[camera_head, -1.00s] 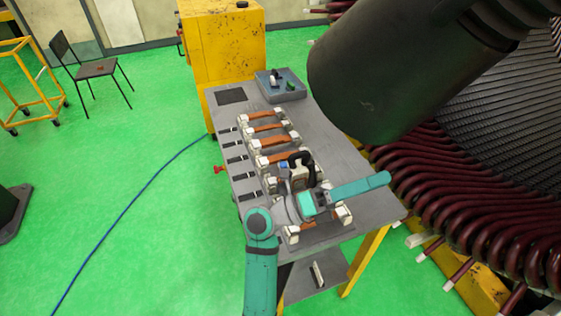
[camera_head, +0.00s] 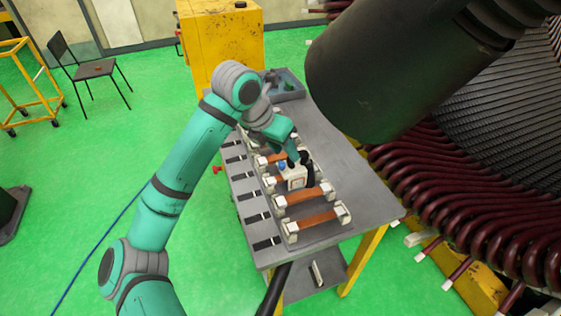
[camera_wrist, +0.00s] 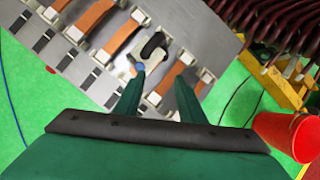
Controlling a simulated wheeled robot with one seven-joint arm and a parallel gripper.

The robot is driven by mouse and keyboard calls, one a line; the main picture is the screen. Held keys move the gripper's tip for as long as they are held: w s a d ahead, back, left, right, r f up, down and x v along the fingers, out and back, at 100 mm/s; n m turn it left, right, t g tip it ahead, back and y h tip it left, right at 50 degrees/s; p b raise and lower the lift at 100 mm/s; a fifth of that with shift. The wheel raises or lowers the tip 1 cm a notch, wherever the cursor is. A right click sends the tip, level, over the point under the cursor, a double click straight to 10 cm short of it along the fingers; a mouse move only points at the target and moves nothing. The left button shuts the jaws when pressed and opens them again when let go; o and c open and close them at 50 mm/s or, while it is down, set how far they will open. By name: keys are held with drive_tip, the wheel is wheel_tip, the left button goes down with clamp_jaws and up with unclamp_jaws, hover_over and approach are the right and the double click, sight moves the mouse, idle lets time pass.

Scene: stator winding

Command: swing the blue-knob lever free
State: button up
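The blue knob (camera_head: 282,166) sits on a small pale clamp block (camera_head: 296,179) with a black handle (camera_head: 308,168), among the copper-coloured bars on the table. In the wrist view the blue knob (camera_wrist: 139,68) shows near the tip of the left finger, with the black loop handle (camera_wrist: 152,45) beyond it. My gripper (camera_wrist: 157,88) is open, and nothing is between its fingers. In the head view my gripper (camera_head: 297,160) points down just behind the knob. I cannot tell whether a finger touches it. The lever under the knob is too small to make out.
The grey table (camera_head: 370,205) holds a row of copper-coloured bars (camera_head: 318,217) in white end blocks. A grey bin (camera_head: 290,88) stands at the table's back. Dark red coils (camera_head: 450,215) curve close along the right. A red bucket (camera_wrist: 285,132) is at the wrist view's lower right.

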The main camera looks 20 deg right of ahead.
sight(281, 164)
drive_tip(key=shift+t+y, duration=0.4)
drive_tip(key=shift+y, duration=0.3)
drive_tip(key=w+f, duration=0.1)
drive_tip(key=f, duration=0.2)
drive_tip(key=w+f, duration=0.1)
drive_tip(key=f, duration=0.2)
drive_tip(key=w+f, duration=0.2)
drive_tip(key=f, duration=0.1)
drive_tip(key=shift+w+d, duration=0.1)
drive_tip(key=shift+d, duration=0.3)
drive_tip(key=shift+a, duration=0.1)
clamp_jaws()
